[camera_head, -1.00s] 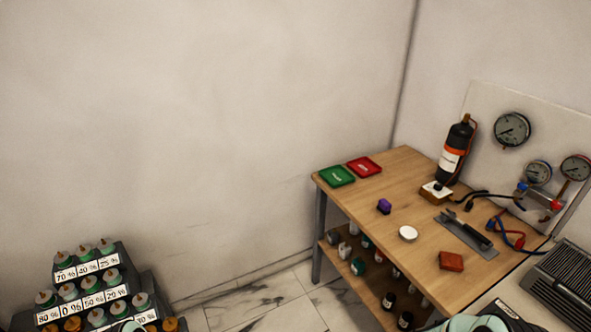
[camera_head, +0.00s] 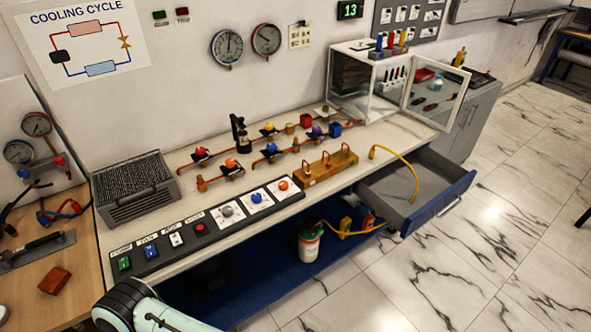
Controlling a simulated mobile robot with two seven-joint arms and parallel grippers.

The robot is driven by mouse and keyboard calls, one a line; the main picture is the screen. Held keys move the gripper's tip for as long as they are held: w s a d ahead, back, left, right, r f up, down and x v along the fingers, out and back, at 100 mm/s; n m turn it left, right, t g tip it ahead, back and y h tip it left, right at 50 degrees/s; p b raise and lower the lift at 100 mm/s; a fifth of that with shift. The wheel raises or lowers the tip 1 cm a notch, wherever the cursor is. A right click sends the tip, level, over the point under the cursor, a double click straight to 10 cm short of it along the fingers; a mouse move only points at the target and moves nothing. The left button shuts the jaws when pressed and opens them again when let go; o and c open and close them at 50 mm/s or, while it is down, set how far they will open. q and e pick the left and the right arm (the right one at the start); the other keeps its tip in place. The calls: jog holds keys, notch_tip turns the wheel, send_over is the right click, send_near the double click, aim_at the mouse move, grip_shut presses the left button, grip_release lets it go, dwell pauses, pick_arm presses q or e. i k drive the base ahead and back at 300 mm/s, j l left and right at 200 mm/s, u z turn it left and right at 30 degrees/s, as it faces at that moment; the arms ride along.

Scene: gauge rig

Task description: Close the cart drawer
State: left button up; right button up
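The cart drawer (camera_head: 412,188) is pulled well out at the right end of the long cart. It has a grey inside and a blue front (camera_head: 440,203) with a metal handle (camera_head: 449,206). A yellow hose (camera_head: 404,165) arches from the worktop side down into the drawer. A pale green and white link of my arm shows at the bottom left, at the cart's front edge. Neither gripper is in view.
The cart top (camera_head: 190,160) carries pipes with coloured valves, a black button panel and a finned grey unit (camera_head: 133,187). A glass-doored cabinet (camera_head: 385,88) stands open behind the drawer. The marble floor (camera_head: 480,260) at right is clear.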

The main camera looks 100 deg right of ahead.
aim_at(389, 191)
jog(key=z, duration=4.45)
jog(key=i+l+u, duration=0.15)
jog(key=i+u, duration=0.2)
jog(key=i, duration=0.2)
